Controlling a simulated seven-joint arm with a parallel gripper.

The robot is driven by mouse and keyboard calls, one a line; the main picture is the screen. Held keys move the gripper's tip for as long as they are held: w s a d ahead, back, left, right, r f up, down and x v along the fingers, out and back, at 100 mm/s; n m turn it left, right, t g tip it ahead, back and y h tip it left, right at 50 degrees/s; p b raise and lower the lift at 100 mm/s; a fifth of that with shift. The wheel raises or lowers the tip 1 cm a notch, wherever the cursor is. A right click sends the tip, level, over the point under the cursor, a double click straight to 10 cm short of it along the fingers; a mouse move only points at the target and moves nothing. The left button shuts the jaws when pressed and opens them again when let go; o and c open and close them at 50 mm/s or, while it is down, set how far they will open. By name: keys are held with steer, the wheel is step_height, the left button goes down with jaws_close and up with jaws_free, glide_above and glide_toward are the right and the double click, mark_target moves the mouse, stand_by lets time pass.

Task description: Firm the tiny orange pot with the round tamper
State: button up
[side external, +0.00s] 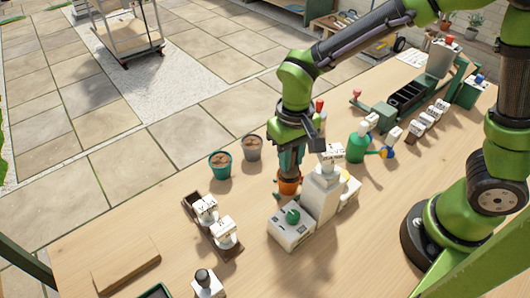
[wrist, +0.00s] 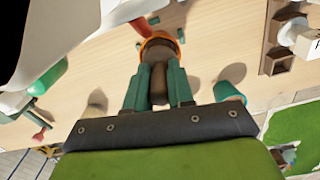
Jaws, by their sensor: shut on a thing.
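The tiny orange pot (side external: 289,187) stands on the bench directly below my gripper (side external: 290,170). In the wrist view the orange pot's rim (wrist: 146,40) shows just beyond the fingertips. My gripper (wrist: 158,78) points down with its teal fingers shut on a brown rounded handle (wrist: 158,88), which I take to be the round tamper. The handle lines up with the pot's mouth. The tamper's foot is hidden, so I cannot tell whether it touches the pot's filling.
A white scale-like unit (side external: 320,194) with a green knob stands close right of the pot. A teal pot (side external: 220,165) and a grey pot (side external: 251,148) stand behind left. A green watering can (side external: 356,148) is at right. A dark-knobbed tool (side external: 203,276) stands at front. The left bench is mostly clear.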

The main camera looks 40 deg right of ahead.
steer(key=shift+f, duration=0.55)
stand_by(0.9)
steer(key=shift+r, duration=1.55)
